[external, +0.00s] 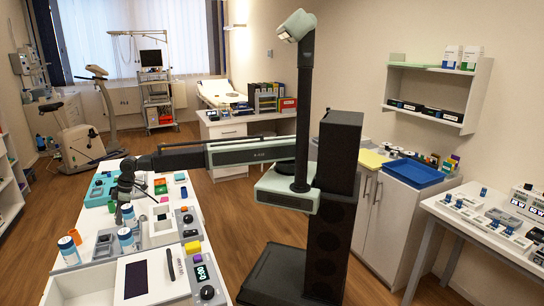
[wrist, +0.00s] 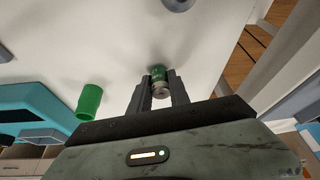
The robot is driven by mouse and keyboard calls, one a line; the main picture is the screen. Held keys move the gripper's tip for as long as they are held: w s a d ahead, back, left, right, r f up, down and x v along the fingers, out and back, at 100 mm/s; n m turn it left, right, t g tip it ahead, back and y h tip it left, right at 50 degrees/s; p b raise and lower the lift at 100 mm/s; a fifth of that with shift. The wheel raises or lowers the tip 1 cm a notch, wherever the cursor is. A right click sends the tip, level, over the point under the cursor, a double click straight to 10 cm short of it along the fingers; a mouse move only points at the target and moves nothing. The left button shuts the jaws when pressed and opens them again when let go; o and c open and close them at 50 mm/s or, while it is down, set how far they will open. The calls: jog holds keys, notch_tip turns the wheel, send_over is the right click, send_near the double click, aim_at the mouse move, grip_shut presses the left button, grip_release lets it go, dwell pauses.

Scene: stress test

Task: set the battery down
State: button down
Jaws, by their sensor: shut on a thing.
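The battery (wrist: 158,74), a small cylinder with a green end and a silvery end, is between the fingertips of my gripper (wrist: 160,86) in the wrist view. My gripper is shut on it, one finger on each side. A pale tabletop (wrist: 222,50) lies behind the battery, with a dark shadow beside it. I cannot tell whether the battery touches the top. In the external view my gripper (external: 124,187) is low over the far half of the long white table; the battery is too small to make out there.
In the wrist view a green cylinder (wrist: 89,102) and a teal case (wrist: 35,98) are to the left, and the table edge is at right. In the external view, blue-and-white bottles (external: 127,240), a teal box (external: 101,190) and a dark-screened panel (external: 137,279) crowd the table.

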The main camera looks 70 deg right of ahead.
jog(key=shift+f, duration=0.25)
jog(key=c, duration=1.2)
grip_release()
jog(key=shift+r, duration=0.1)
jog(key=shift+c, duration=0.2)
jog(key=shift+r, duration=0.1)
jog(key=shift+r, duration=0.2)
jog(key=p+v, duration=1.1)
jog(key=shift+s+d+r, duration=0.2)
jog(key=shift+r, duration=0.15)
